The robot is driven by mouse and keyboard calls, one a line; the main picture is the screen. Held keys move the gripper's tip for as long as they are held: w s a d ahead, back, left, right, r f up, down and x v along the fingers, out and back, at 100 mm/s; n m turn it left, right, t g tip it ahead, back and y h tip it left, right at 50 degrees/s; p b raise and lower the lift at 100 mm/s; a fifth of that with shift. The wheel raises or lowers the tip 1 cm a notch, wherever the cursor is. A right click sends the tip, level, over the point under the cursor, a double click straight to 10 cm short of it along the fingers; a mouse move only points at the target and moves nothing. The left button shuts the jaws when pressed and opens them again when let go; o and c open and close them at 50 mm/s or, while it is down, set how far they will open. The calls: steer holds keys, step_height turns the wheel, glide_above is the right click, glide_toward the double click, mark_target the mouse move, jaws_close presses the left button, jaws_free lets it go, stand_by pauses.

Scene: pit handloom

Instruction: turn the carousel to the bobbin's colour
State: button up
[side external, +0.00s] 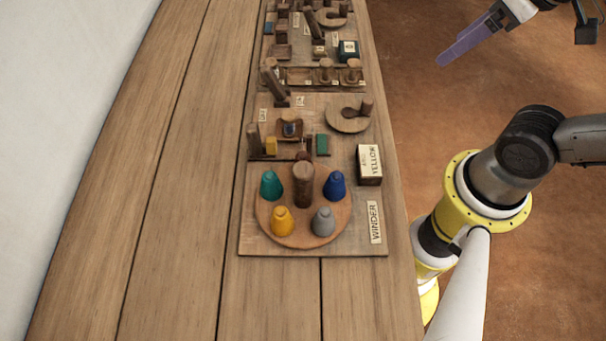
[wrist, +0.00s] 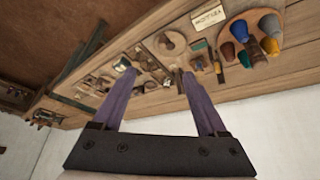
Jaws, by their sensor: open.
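The carousel (side external: 303,231) is a round wooden disc on the near board, with a wooden post (side external: 303,185) at its middle. Around the post stand a teal cone (side external: 271,186), a blue cone (side external: 335,186), a yellow cone (side external: 282,221) and a grey cone (side external: 323,222). A block (side external: 369,165) behind the carousel at right has a label reading YELLOW; its upper line is too small to read. My gripper (side external: 441,61) is open and empty, high over the floor right of the bench. In the wrist view its purple fingers (wrist: 157,73) are apart; the carousel (wrist: 253,31) shows at upper right.
A WINDER label (side external: 375,222) lies right of the carousel. Behind it are a slotted round disc (side external: 348,119), a green block (side external: 322,144) and small wooden posts. More boards with fixtures continue along the bench. The left planks (side external: 170,200) are bare.

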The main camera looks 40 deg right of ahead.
steer(key=w+a+r+n+g, duration=0.2)
steer(key=w+a+r+n, duration=0.2)
steer(key=w+a, duration=0.1)
steer(key=n+g, duration=0.3)
steer(key=n, duration=0.5)
glide_above(303, 170)
step_height(303, 170, down, 5)
step_height(303, 170, down, 13)
steer(key=shift+d+f, duration=0.1)
jaws_close()
stand_by(0.3)
